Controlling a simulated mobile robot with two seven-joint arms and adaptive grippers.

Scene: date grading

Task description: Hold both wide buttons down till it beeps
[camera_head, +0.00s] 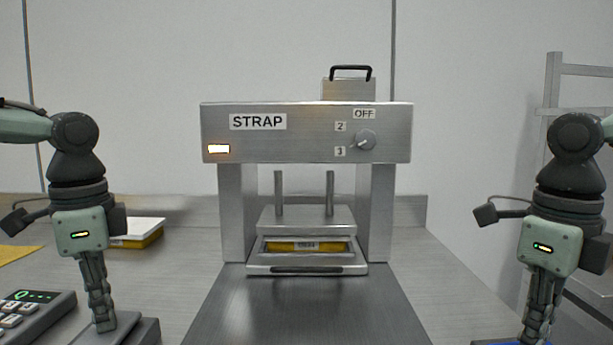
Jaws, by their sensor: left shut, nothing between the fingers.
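My right gripper (529,338) looks shut and points down at a blue wide button (512,343) at the lower right, mostly cut off by the frame; contact there is unclear.
A keypad device (33,312) with a green display stands left of the left button. A white-topped yellow box (138,234) lies behind my left arm. A metal rack (552,100) stands at the right. The steel bench between the arms is clear.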

